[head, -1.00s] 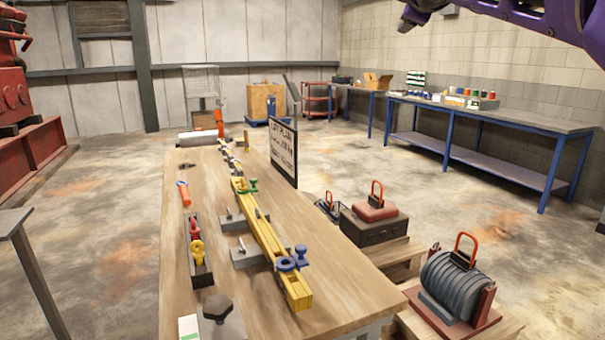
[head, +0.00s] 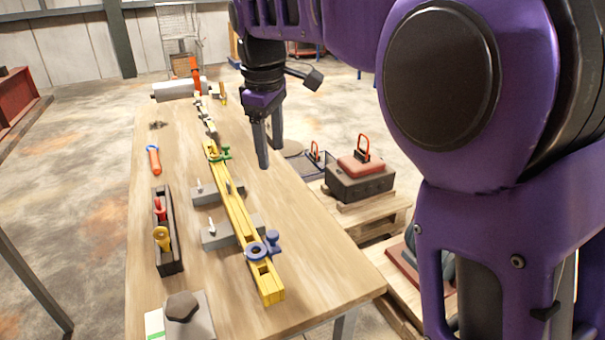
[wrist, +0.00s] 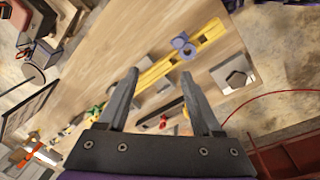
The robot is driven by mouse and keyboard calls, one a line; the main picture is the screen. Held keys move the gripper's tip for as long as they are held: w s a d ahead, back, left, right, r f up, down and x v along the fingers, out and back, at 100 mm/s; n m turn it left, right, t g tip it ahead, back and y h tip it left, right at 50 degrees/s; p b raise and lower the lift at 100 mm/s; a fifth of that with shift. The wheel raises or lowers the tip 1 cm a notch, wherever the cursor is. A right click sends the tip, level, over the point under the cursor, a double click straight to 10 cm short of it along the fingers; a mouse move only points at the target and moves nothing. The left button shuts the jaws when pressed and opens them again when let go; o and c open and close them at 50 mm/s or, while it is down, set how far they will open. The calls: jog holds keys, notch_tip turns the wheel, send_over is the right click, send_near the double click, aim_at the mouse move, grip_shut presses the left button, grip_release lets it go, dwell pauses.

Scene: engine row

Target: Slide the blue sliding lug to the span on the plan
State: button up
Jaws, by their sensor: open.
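The blue sliding lug (head: 264,247) sits on the yellow beam (head: 235,210), near the beam's front end. It has a ring and an upright knob. A green lug (head: 218,153) sits farther back on the same beam. My gripper (head: 270,153) is open and empty above the right side of the table, beyond the blue lug and right of the beam. In the wrist view the blue lug (wrist: 183,44) shows beyond the open fingers (wrist: 160,85). The plan board is hidden behind my arm in the head view; its writing cannot be read.
The wooden table (head: 320,265) is bare to the right of the beam. A dark tray (head: 168,250) with red and yellow pieces and an orange tool (head: 153,160) lie to the left. Grey blocks (head: 218,234) support the beam. A red-lidded box (head: 360,180) stands beside the table.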

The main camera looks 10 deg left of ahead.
aim_at(272, 233)
jog(key=shift+g, duration=0.8)
jog(key=f+b, duration=0.1)
jog(key=f, duration=0.5)
jog(key=s+f, duration=0.1)
jog(key=f, duration=0.5)
jog(key=f+b, duration=0.1)
jog(key=f, duration=0.6)
jog(key=shift+s+a+b, duration=0.25)
jog(key=shift+s+b, duration=0.05)
jog(key=shift+s, duration=0.05)
jog(key=shift+r, duration=0.1)
grip_shut()
